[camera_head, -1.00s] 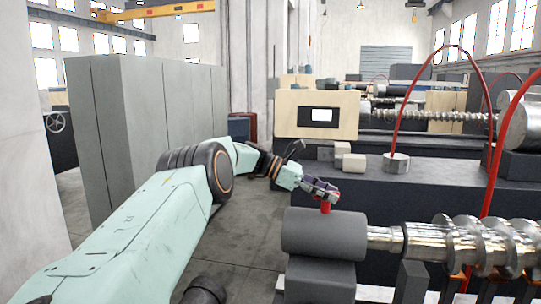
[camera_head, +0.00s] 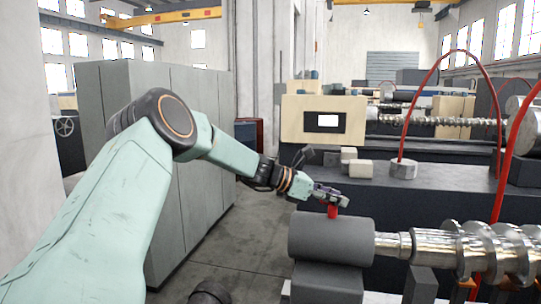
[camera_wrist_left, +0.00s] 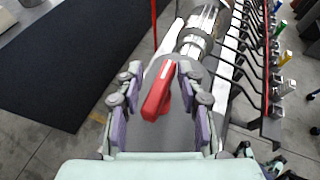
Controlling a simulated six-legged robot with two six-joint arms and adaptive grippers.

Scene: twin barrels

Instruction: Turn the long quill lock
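The long quill lock is a red lever (camera_head: 332,212) standing on top of a grey cylindrical housing (camera_head: 325,240) in the head view. In the left wrist view the red lever (camera_wrist_left: 157,97) is tilted, its upper end leaning right. My left gripper (camera_head: 329,193) is at the lever's top. In the wrist view its purple-padded fingers (camera_wrist_left: 160,72) stand on both sides of the lever, with a gap on the left side. The right finger is close to the lever; contact there cannot be told. My right gripper is not in view.
A shiny screw shaft (camera_head: 450,248) runs right from the housing. A red hose (camera_head: 510,150) rises at the right. Small beige blocks (camera_head: 352,165) and a grey cylinder (camera_head: 403,169) sit on the machine behind. Grey cabinets (camera_head: 205,100) stand left. The wrist view shows a row of dark hooks (camera_wrist_left: 240,60).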

